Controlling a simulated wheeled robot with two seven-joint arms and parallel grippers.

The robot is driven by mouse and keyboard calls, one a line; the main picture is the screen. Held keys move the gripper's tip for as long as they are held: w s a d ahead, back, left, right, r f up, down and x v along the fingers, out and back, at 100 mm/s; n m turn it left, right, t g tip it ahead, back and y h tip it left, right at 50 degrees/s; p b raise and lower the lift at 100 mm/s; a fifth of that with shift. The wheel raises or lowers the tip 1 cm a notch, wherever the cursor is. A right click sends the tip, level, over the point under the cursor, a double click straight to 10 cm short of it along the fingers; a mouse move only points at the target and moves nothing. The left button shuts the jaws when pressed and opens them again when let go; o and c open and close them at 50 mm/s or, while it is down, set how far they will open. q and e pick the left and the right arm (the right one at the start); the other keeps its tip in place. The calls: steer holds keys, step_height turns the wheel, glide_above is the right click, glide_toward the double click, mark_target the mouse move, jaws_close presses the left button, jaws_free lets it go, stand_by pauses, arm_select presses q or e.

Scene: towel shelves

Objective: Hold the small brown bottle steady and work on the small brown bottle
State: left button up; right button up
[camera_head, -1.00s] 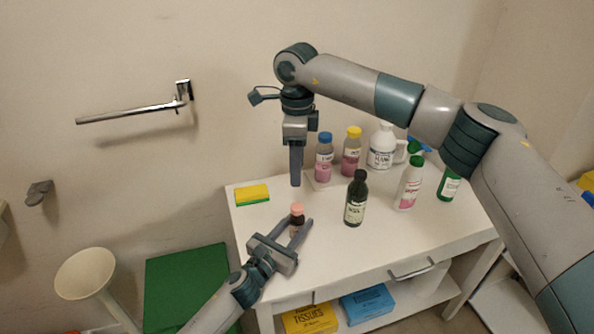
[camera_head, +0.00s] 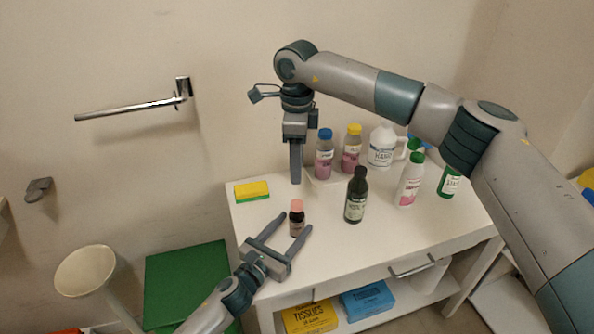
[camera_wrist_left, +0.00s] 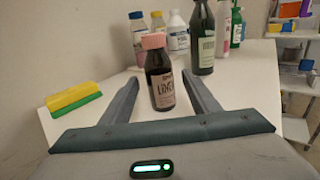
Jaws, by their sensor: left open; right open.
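The small brown bottle (camera_head: 297,219) with a pink cap stands upright near the front left of the white table top. In the left wrist view the bottle (camera_wrist_left: 160,80) has a pale label and stands ahead, between the lines of the two fingers. My left gripper (camera_head: 294,223) is open, with one finger to each side of the bottle's base and no visible grip on it. My right gripper (camera_head: 296,182) points straight down, above and behind the bottle, apart from it. Its fingers overlap in the head view, so the gap between them is hidden.
A dark green bottle (camera_head: 355,196) stands to the right. Several other bottles, including a white jug (camera_head: 381,147), stand at the back. A yellow and green sponge (camera_head: 252,191) lies at the left. Tissue boxes (camera_head: 310,317) sit on the shelf below. The table front centre is clear.

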arm_select(q)
steer(key=b+v, duration=0.2)
steer(key=v, duration=1.2)
steer(key=shift+s+a, duration=0.15)
steer(key=shift+s, duration=0.1)
